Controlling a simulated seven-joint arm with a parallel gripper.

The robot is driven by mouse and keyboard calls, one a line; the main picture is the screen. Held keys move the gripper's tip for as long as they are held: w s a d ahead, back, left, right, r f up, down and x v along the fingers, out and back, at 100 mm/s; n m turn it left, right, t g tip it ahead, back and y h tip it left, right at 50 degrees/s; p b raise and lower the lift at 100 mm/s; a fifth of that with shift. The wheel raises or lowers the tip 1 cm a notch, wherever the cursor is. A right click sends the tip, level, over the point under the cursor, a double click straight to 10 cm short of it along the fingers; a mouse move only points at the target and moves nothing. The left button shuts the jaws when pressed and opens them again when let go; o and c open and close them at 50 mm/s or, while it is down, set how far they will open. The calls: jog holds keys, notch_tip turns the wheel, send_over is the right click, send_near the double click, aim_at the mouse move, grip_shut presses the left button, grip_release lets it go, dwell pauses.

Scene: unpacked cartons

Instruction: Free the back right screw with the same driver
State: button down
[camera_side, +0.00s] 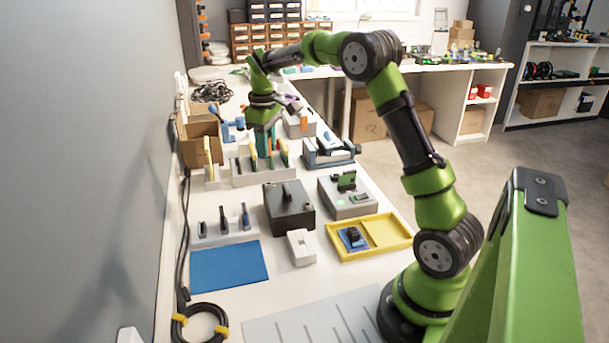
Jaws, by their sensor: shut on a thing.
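My gripper (264,133) points down over a white rack (263,174) toward the back of the bench. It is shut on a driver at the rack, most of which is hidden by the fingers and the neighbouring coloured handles. I cannot tell whether the driver's tip is still in its slot. A dark box (289,208) with a black handle on top and a grey unit (347,203) with a green part on top stand in front of the rack. No screw can be made out at this size, including any back right one.
A yellow tray (392,232) holds a small blue board with a black part. A white block (301,247), a blue mat (229,266) and a rack of dark tools (224,229) lie nearer. A blue and grey vise-like fixture (330,151) stands right of the rack. A cardboard box (201,138) is at left.

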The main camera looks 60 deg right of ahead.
aim_at(267, 162)
jog(key=shift+r+m, duration=0.15)
jog(key=shift+m, duration=0.35)
jog(key=shift+f+m, duration=0.2)
jog(key=shift+m, duration=0.1)
jog(key=shift+f, duration=1.6)
jog(key=shift+f, duration=1.25)
